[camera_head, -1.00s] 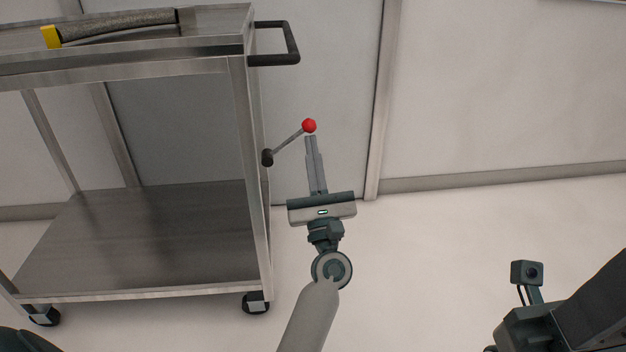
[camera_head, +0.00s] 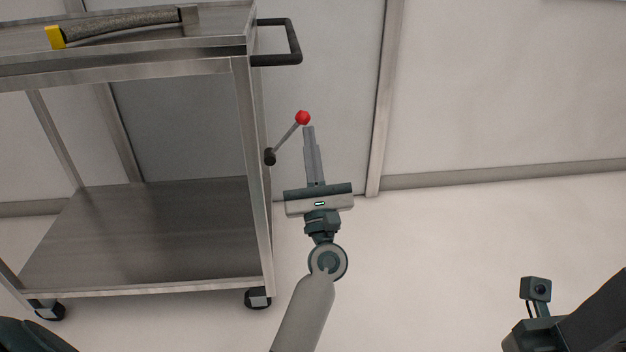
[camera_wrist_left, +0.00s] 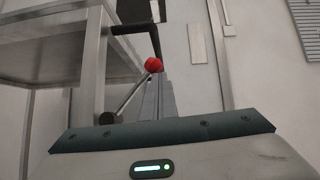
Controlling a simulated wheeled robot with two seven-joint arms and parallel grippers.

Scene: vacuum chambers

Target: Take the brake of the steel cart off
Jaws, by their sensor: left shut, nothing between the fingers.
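The steel cart (camera_head: 251,150) stands at the left of the head view, with two shelves and a black push handle (camera_head: 296,42). The brake lever (camera_head: 287,136) is a thin rod on a dark pivot at the cart's right post, slanting up and right to a red knob (camera_head: 302,118). My left gripper (camera_head: 309,130) is shut and empty, its fingertips just below and right of the knob. In the left wrist view the red knob (camera_wrist_left: 154,65) shows at the fingertips (camera_wrist_left: 160,82). I cannot tell if they touch. My right gripper is not in view.
A grey hose-like piece with a yellow end (camera_head: 120,27) lies on the top shelf. The lower shelf (camera_head: 150,235) is bare. A caster (camera_head: 257,298) stands under the cart's near right corner. The wall is close behind; the floor to the right is clear.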

